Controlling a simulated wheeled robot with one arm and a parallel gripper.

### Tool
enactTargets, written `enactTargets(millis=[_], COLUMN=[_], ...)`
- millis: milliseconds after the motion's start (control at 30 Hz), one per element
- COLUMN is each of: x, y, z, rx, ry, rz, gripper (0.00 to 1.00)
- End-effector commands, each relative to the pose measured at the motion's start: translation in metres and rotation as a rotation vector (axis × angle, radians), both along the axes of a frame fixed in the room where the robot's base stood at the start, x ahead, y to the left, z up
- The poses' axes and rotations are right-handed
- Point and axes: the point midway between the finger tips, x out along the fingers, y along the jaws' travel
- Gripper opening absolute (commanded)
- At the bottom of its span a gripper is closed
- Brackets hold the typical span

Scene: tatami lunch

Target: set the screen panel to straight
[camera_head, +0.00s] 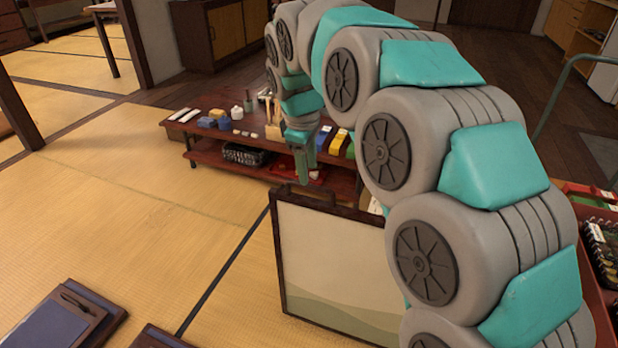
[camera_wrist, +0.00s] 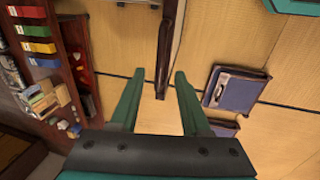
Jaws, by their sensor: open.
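The screen panel (camera_head: 330,265) stands upright on the tatami. It has a cream face with a pale green hill at its foot and a dark wooden frame. My arm hides its right part. My gripper (camera_head: 304,178) points down just above the panel's top edge. In the wrist view the panel's dark frame (camera_wrist: 165,55) is seen nearly edge-on, and its end lies between the two green fingers of my gripper (camera_wrist: 158,76) in the picture. The fingers are apart with a gap on each side of the frame. I cannot tell how far below them it is.
A low red-brown shelf (camera_head: 225,160) with small goods stands behind the panel. Low dark trays (camera_head: 70,315) lie at the front left; one shows in the wrist view (camera_wrist: 236,90). A red crate (camera_head: 597,270) stands at right. The tatami left of the panel is clear.

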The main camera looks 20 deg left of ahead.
Motion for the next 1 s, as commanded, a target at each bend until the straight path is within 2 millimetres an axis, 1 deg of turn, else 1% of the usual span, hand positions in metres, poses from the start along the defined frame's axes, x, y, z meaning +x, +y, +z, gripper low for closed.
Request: enactTargets(millis=[33, 100, 233, 367, 567, 900, 967, 1000], x=[0.001, 0.002, 0.007, 0.007, 0.008, 0.008, 0.008, 0.008], y=[-0.001, -0.001, -0.001, -0.001, -0.001, -0.001, -0.001, -0.001], z=[-0.009, -0.021, -0.035, -0.042, -0.042, -0.042, -0.042, -0.042], rx=[-0.003, -0.006, -0.002, -0.003, -0.002, -0.002, -0.001, -0.001], ry=[0.003, 0.007, 0.001, 0.002, 0.001, 0.001, 0.001, 0.001], rz=[0.000, 0.002, 0.001, 0.000, 0.001, 0.000, 0.000, 0.000], gripper=[0.47, 0.47, 0.47, 0.47, 0.47, 0.08, 0.02, 0.00])
